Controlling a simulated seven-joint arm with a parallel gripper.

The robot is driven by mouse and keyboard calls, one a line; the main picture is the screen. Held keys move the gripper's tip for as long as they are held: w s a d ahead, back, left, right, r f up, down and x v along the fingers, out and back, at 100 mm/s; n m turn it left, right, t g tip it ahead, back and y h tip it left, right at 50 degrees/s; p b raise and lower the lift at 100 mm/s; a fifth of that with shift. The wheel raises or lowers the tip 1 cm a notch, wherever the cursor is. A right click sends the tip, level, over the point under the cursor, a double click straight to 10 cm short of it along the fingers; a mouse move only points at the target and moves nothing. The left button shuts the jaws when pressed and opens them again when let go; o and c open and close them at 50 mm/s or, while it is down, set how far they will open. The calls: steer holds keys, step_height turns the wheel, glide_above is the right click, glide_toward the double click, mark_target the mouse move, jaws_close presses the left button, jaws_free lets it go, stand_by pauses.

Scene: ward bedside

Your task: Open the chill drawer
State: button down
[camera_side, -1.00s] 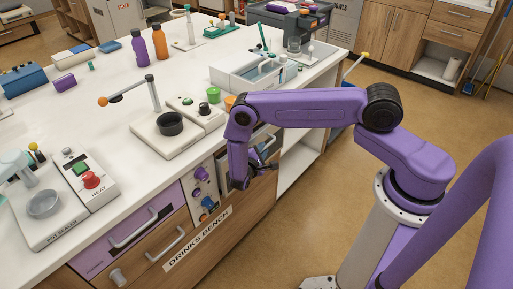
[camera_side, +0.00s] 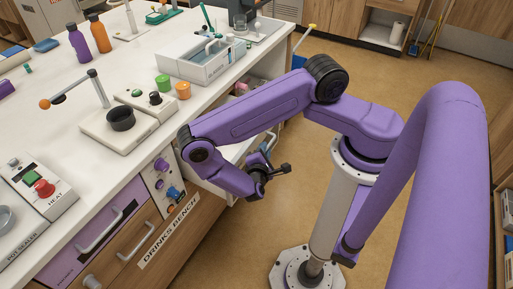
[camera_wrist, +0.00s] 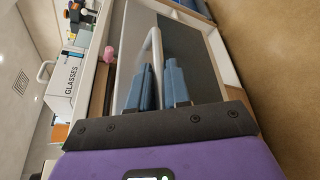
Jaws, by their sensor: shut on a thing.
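The chill drawer (camera_side: 213,186) stands pulled out from the bench, right of the knob panel, and is partly hidden behind my arm. Its grey front (camera_wrist: 129,60) and pale bar handle (camera_wrist: 152,45) show in the wrist view. My gripper (camera_side: 266,166) is in front of the drawer in the side view. In the wrist view its two blue fingers (camera_wrist: 159,88) lie either side of the handle, shut on it. The exact contact is hidden by the fingers.
A purple drawer (camera_side: 98,238) and a knob panel (camera_side: 163,182) are left of the chill drawer. A white glasses box (camera_wrist: 70,82) shows in the wrist view. Open floor (camera_side: 295,215) lies in front of the drawer. Small cups (camera_side: 163,84) stand on the bench.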

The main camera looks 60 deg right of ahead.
steer(key=shift+a, duration=0.1)
steer(key=c, duration=1.4)
jaws_free()
steer(key=shift+c, duration=0.2)
steer(key=shift+s, duration=0.1)
steer(key=v, duration=1.7)
steer(key=shift+s+a, duration=0.15)
steer(key=shift+s, duration=0.05)
steer(key=shift+r, duration=0.15)
